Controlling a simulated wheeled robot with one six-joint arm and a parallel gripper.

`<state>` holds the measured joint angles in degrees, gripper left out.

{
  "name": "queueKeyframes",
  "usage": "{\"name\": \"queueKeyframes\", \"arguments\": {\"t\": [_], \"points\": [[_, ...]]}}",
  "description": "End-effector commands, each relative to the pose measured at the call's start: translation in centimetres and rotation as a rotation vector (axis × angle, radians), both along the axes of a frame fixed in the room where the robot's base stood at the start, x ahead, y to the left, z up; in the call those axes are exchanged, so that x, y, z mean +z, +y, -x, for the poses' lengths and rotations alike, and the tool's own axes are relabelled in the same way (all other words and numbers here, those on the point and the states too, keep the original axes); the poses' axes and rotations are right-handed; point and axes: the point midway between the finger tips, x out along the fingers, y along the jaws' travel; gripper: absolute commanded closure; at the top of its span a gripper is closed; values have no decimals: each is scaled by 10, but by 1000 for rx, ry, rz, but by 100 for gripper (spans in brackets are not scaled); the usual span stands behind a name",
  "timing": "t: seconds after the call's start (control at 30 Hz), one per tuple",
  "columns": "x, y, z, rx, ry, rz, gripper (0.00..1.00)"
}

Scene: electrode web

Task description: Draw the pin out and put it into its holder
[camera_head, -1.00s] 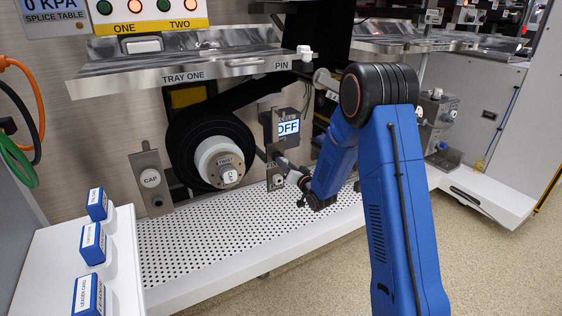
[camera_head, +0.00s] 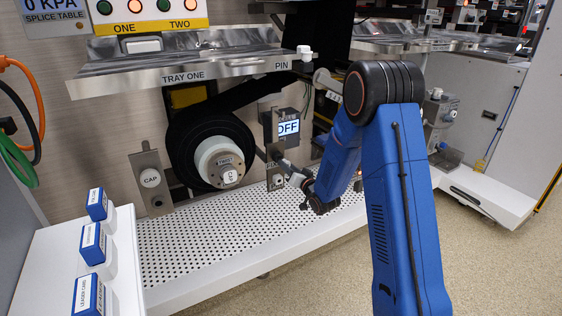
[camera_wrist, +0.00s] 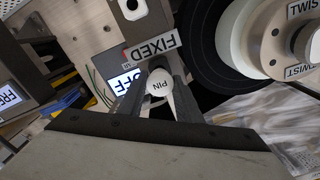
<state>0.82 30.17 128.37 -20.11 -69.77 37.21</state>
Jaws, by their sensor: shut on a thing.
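My gripper (camera_head: 296,178) is low, just right of the small metal bracket (camera_head: 275,180) below the box with the OFF display (camera_head: 288,127). In the wrist view my gripper (camera_wrist: 160,90) is shut on the pin (camera_wrist: 159,83), a round white knob lettered PIN between the two dark fingers. The pin's shaft is hidden behind its knob, so I cannot tell how much of it sits in the bracket. A plate lettered FIXED (camera_wrist: 152,47) is close by. The PIN label (camera_head: 281,65) is on the tray's right front edge, beside a white-topped fitting (camera_head: 305,52).
The black roll (camera_head: 190,145) on its white hub (camera_head: 220,160) is left of my gripper, with the CAP bracket (camera_head: 151,178) beyond. TRAY ONE (camera_head: 180,78) juts out above. The perforated shelf (camera_head: 230,230) below is clear. Blue boxes (camera_head: 92,243) stand at left.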

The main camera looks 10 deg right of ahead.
Motion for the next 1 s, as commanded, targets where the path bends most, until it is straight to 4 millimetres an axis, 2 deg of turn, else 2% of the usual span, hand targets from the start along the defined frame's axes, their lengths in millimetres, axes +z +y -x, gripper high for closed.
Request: {"name": "queueKeyframes", "arguments": {"t": [0.53,0.87,1.0], "points": [[0,-7,21,-1,0,0,96],[0,-7,22,0,0,0,96],[-10,-8,24,1,1,-1,96]]}}
